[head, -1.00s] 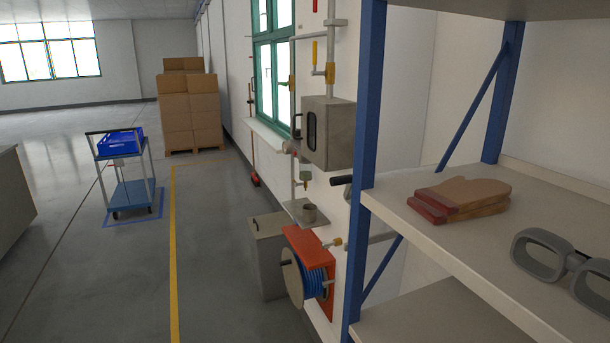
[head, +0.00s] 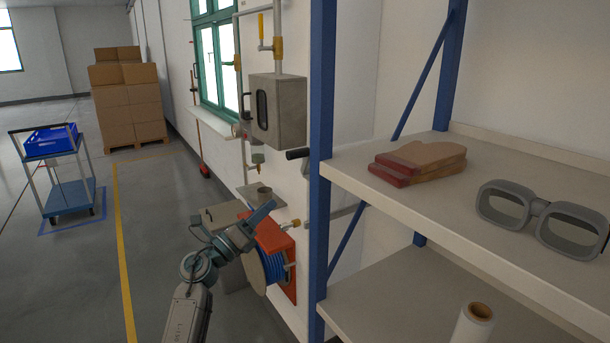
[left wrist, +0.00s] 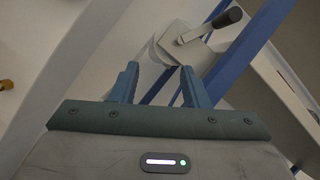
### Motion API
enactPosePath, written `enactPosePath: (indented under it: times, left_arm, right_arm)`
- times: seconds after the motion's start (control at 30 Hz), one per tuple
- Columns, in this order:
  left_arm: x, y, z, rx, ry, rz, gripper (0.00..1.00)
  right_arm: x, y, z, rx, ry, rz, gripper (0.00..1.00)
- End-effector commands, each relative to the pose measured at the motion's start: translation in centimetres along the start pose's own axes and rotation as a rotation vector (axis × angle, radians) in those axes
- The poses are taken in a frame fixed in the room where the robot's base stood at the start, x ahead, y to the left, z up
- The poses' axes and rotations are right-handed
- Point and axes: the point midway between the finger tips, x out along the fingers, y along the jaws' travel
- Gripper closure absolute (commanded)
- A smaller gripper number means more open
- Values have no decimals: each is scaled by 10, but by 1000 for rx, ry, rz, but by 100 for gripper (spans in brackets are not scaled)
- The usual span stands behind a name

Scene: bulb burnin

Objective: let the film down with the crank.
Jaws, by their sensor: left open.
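The crank has a black handle (head: 297,153) that sticks out beside the blue shelf post in the head view. In the left wrist view the crank's grey arm and hub (left wrist: 185,38) and its black grip (left wrist: 227,17) show beyond the fingertips, up and to the right. My left gripper (head: 246,220) is in front of the wall, lower than the crank and to its left in the head view. Its two fingers (left wrist: 160,70) are apart with nothing between them, and it does not touch the crank. I cannot make out the film. My right gripper is not in view.
The blue shelf post (head: 322,150) stands close to the crank. The shelf holds mitts (head: 418,163), goggles (head: 540,215) and a white roll (head: 473,325). An orange hose reel (head: 272,240) and a grey box (head: 278,108) are on the wall. Floor is free around the trolley (head: 65,185).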

Motion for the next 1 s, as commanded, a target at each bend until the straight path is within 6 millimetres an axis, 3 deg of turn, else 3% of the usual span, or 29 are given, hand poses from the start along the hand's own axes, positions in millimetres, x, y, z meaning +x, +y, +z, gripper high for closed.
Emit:
enactPosePath:
  times: [0.03, 0.1, 0.23, 0.37, 0.8, 1.0]
  left_arm:
    - [14, -29, 20, 134, 19, -47, 59]
    - [25, -56, 36, 276, 43, -82, 59]
    - [36, -83, 52, 419, 65, -109, 59]
    - [49, -90, 55, 448, 69, -113, 59]
    - [126, -96, 48, 440, 69, -111, 59]
    - [141, -96, 45, 441, 70, -110, 59]
  right_arm:
    - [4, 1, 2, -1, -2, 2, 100]
    - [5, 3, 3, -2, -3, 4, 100]
    - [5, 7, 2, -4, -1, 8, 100]
    - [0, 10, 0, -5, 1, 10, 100]
    - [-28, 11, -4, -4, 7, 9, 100]
    - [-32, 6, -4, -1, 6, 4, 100]
